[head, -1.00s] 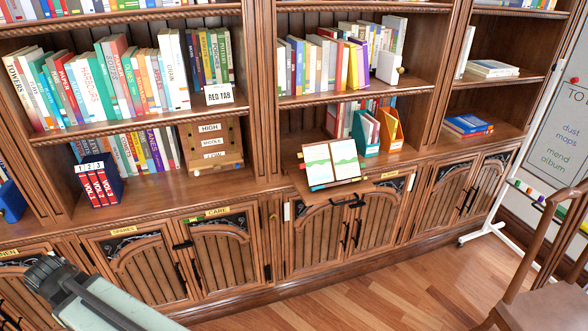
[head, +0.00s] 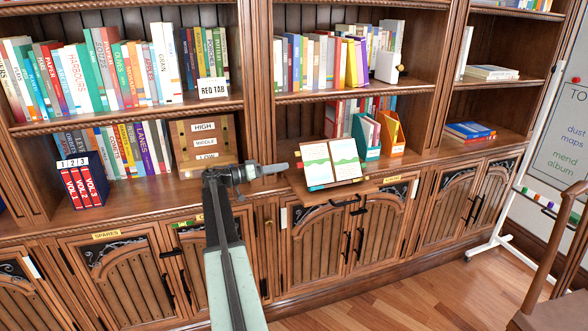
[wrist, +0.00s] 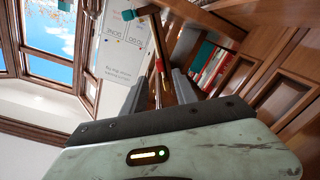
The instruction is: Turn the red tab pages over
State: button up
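An open book (head: 331,163) with pale green-and-white pages leans on a small wooden shelf (head: 335,192) at the middle of the bookcase. Coloured edges show along its bottom; I cannot make out a red tab clearly. My gripper (head: 283,168) points right, just left of the book, with a small gap in the picture; depth is hard to judge. In the wrist view my gripper's two grey fingers (wrist: 158,86) are apart. A narrow strip with red and yellow bits shows between them; I cannot tell what it is.
A HIGH/MIDDLE/LOW board (head: 205,145) is behind my arm. Teal (head: 367,136) and orange (head: 391,134) holders stand right of the book. A chair (head: 558,260) is at the right; open floor lies below the cupboards.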

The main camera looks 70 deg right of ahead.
aim_at(297, 164)
jog(key=x, duration=0.6)
jog(key=shift+s+d, duration=0.15)
grip_shut()
dwell(1.1)
